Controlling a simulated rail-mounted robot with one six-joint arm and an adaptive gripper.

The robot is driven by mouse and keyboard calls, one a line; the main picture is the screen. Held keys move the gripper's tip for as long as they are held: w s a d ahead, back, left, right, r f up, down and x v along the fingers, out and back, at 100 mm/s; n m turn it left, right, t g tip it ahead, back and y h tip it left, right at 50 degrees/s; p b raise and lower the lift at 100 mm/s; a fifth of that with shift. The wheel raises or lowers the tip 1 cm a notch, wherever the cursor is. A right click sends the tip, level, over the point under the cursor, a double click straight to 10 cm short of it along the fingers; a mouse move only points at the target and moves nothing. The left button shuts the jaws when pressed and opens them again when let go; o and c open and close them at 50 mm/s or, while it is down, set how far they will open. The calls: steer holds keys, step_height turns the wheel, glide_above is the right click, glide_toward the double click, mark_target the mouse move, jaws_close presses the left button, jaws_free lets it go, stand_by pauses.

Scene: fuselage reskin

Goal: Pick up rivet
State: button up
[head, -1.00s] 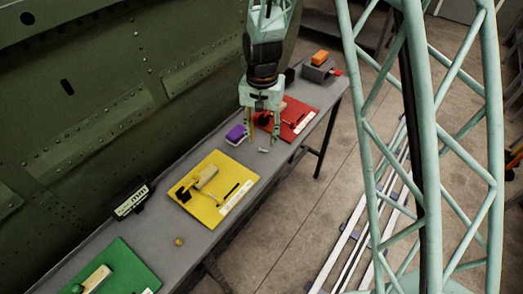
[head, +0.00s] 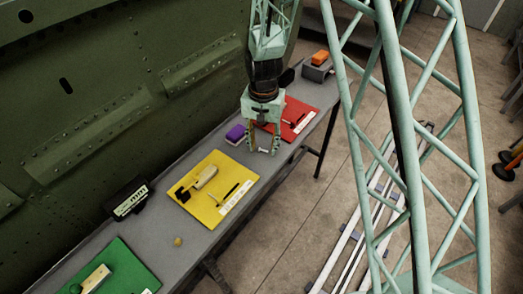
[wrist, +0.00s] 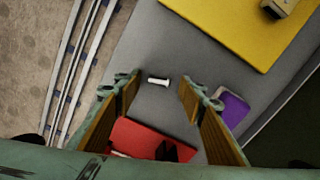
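A small silvery rivet (wrist: 158,81) with a wider head at one end lies on its side on the grey bench. In the wrist view it sits between and slightly beyond my gripper's fingertips, touching neither. My gripper (wrist: 159,84) is open and empty, with its two brown-padded fingers spread. In the head view my gripper (head: 262,151) is low over the bench, between the yellow and red mats, and the rivet is hard to make out between the fingers. The height left between fingertips and bench is hard to judge.
A purple block (wrist: 232,108) lies close beside the right finger. A red mat (head: 297,117) with tools, a yellow mat (head: 215,205) with tools and a green mat (head: 120,265) lie along the bench. A small brass-coloured piece (head: 178,241) lies near the bench edge. The green fuselage wall (head: 110,120) runs behind.

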mark_target(263, 150)
steer(key=shift+c, duration=0.7)
steer(key=c, duration=0.6)
steer(key=shift+o, duration=0.2)
steer(key=shift+r, duration=0.2)
steer(key=shift+r, duration=1.45)
steer(key=shift+s+r, duration=0.1)
steer(key=shift+r, duration=0.05)
steer(key=s+d+r, duration=0.1)
steer(key=s+d, duration=0.3)
steer(key=s, duration=1.1)
steer(key=shift+d+r, duration=0.2)
steer(key=shift+s, duration=0.1)
